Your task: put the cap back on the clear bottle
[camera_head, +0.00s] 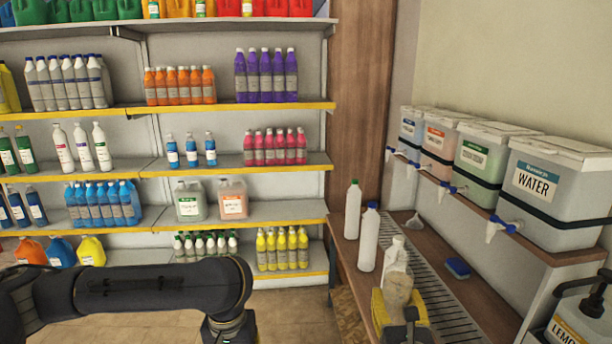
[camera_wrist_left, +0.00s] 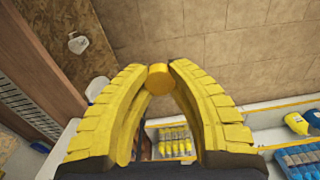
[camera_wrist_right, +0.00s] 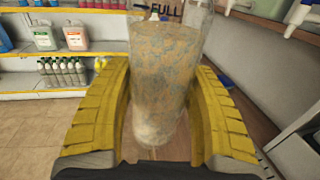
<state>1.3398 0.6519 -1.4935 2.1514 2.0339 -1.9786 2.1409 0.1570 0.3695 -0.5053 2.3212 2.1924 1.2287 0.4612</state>
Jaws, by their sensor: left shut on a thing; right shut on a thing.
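The clear bottle (camera_head: 398,290), cloudy with a tan, speckled look, is held by my right gripper (camera_head: 402,312) over the front of the counter. In the right wrist view the bottle (camera_wrist_right: 163,85) stands roughly upright between the yellow fingers (camera_wrist_right: 160,110); its top is cut off by the frame edge. My left gripper (camera_wrist_left: 160,75) is shut on a small round yellow cap (camera_wrist_left: 160,78) at its fingertips. In the head view only my left arm shows at lower left; the left gripper and cap are out of that view.
White bottles with a green cap (camera_head: 352,210) and a blue cap (camera_head: 368,238) stand on the counter, and another pale bottle (camera_head: 393,254) is close behind the held one. A blue sponge (camera_head: 458,268) lies right of the drip grate (camera_head: 455,310). Dispenser tanks (camera_head: 552,190) line the right ledge.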

